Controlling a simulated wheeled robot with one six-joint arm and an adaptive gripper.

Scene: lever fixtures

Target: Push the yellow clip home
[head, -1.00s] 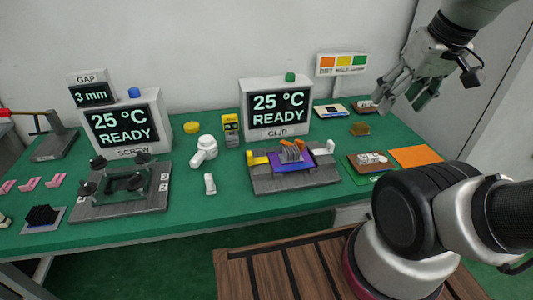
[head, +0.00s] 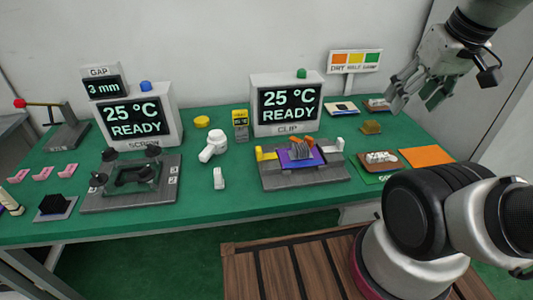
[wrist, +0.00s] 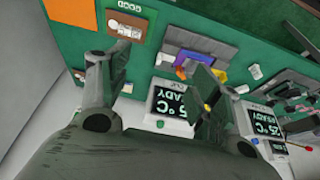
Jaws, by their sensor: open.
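The yellow clip (head: 265,154) is at the left end of the grey clip fixture (head: 305,179) in the head view. A white post (head: 340,144) stands at the fixture's right end. Between them, a finned part with orange pieces (head: 301,149) sits on a purple board (head: 288,161). My gripper (head: 415,95) is raised at the upper right, apart from the fixture, open and empty. In the wrist view my open fingers (wrist: 150,75) are spread, with the fixture (wrist: 200,37) beyond; the right finger partly hides that area, so I cannot tell the yellow clip's seating.
Behind the fixture stands a display (head: 290,104) reading 25 °C READY. A second display (head: 138,117) and screw fixture (head: 130,188) are at left. A white jointed object (head: 213,148) and orange mat (head: 427,156) lie on the green table. Space above the fixture is clear.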

